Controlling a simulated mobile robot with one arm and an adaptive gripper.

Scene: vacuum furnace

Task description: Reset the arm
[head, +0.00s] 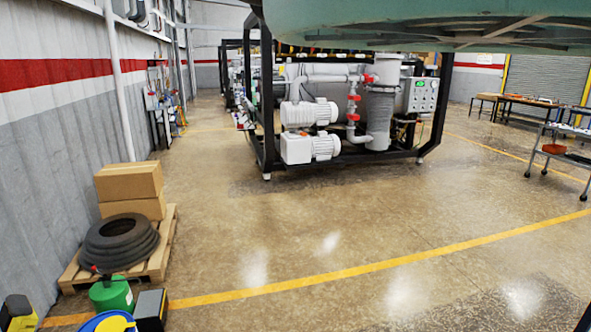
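Only the head view is given, and neither my gripper nor my arm can be made out in it. The vacuum furnace equipment shows as a black-framed skid (268,110) with white pumps (310,146), a grey upright cylinder (380,110), red-handled valves (353,97) and a control panel (421,95). A large pale green round body (420,18) hangs over the top right and is cut off by the frame.
A wooden pallet (166,240) with cardboard boxes (128,182) and coiled black hose (116,243) stands along the left wall. A green container (111,295) is in front. A cart (560,150) and tables (510,100) stand right. The middle floor (330,225) is clear.

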